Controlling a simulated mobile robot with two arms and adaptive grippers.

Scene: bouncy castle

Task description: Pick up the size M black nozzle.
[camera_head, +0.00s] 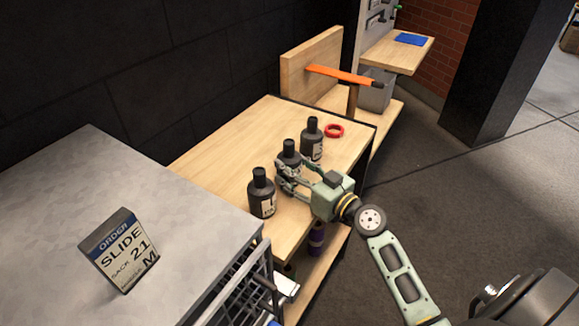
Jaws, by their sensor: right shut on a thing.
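Three black, bottle-shaped nozzles with pale labels stand on the wooden table. The near one (262,194) is at the front left, the middle one (289,150) is behind it, and the far one (312,138) is at the back. The label lettering is too small to read surely, so I cannot tell which is size M. My right gripper (281,176) is shut on the middle nozzle, reaching it from the right. Its fingers and palm hide the lower part of that nozzle, which stands upright. My left gripper is not in view.
An order sign (119,250) reading "SLIDE" and "M" stands on the grey counter (60,205) at left. A red ring (334,131) lies behind the nozzles on the wooden table (225,150). An orange-topped hammer-like thing (338,75) stands farther back. The floor at right is clear.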

